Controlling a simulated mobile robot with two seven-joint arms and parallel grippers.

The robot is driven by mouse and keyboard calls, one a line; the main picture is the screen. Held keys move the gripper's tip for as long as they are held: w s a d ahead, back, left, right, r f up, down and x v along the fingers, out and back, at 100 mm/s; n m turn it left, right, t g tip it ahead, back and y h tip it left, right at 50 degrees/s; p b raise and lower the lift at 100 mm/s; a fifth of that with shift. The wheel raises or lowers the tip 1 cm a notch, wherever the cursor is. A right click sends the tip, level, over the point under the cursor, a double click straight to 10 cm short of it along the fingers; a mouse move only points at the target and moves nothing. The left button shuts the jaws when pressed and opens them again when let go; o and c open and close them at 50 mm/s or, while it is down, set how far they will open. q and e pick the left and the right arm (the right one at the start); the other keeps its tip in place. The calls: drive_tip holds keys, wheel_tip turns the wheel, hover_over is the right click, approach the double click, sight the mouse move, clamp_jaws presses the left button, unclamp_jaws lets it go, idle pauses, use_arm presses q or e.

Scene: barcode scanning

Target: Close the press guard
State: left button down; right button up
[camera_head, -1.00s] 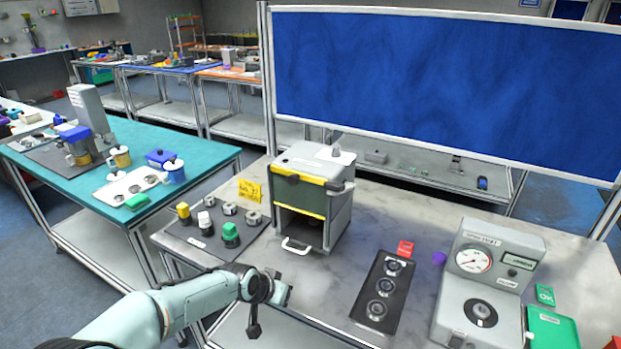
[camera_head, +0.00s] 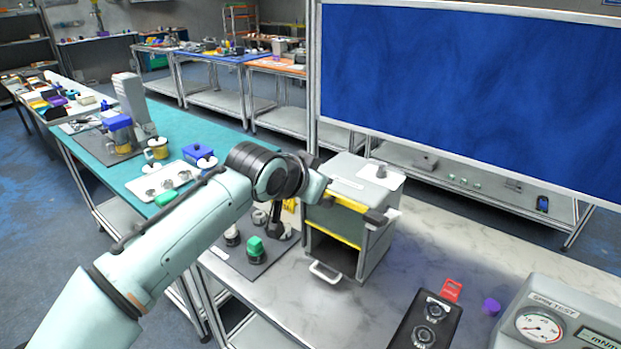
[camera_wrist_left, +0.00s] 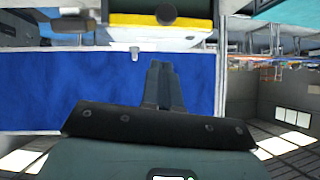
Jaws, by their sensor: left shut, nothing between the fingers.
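The press (camera_head: 347,222) is a grey box with a pale top, in the middle of the head view. Its guard (camera_head: 335,217) is a dark green front panel with yellow bars; it sits raised, with a dark opening (camera_head: 328,251) below its lower bar. A white handle (camera_head: 325,272) sticks out at the base. My left gripper (camera_head: 317,188) is at the upper left front of the press, partly hidden by my wrist. In the left wrist view its fingers (camera_wrist_left: 160,82) are shut and empty, just short of a yellow bar (camera_wrist_left: 150,20) with a dark knob. I cannot tell whether they touch.
A dark mat (camera_head: 252,262) with several knobbed pieces lies left of the press, partly behind my arm. A black fixture (camera_head: 425,322), a red tag (camera_head: 452,290) and a spin tester (camera_head: 560,315) stand to the right. A blue board (camera_head: 450,85) stands behind. Bare table shows between press and fixture.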

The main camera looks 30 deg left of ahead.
sight(333, 197)
use_arm(q)
drive_tip(key=w+f, duration=0.1)
drive_tip(key=f, duration=0.1)
drive_tip(key=w+f, duration=0.1)
drive_tip(key=f, duration=0.1)
drive_tip(key=w+f, duration=0.1)
drive_tip(key=shift+w+a+f, duration=0.35)
drive_tip(key=shift+a+f, duration=0.05)
use_arm(e)
drive_tip(key=shift+f, duration=0.1)
drive_tip(key=shift+f, duration=0.1)
